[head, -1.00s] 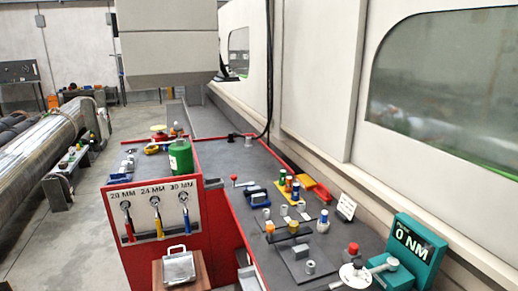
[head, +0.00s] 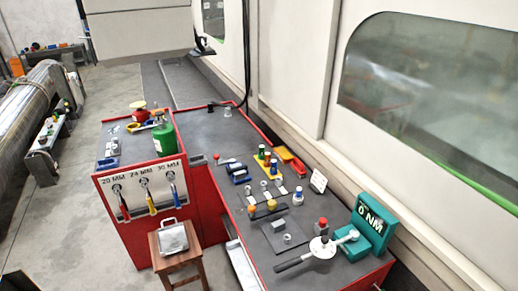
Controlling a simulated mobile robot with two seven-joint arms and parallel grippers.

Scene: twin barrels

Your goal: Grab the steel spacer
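Small grey metal pieces stand on the red bench's dark top; I cannot tell for sure which is the steel spacer. One short grey cylinder (head: 287,239) sits on a flat dark plate near the front of the bench. Another small grey cylinder (head: 228,112) stands alone toward the bench's far end. Several small metal pieces lie in the middle, near the white-and-blue bottle (head: 298,196). Neither of my grippers is in view.
A teal torque display (head: 372,228) and a lever device (head: 322,247) stand at the bench's front right. A green canister (head: 164,138) stands on the left cabinet. A wooden stool (head: 177,262) with a metal container (head: 173,238) stands before it.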

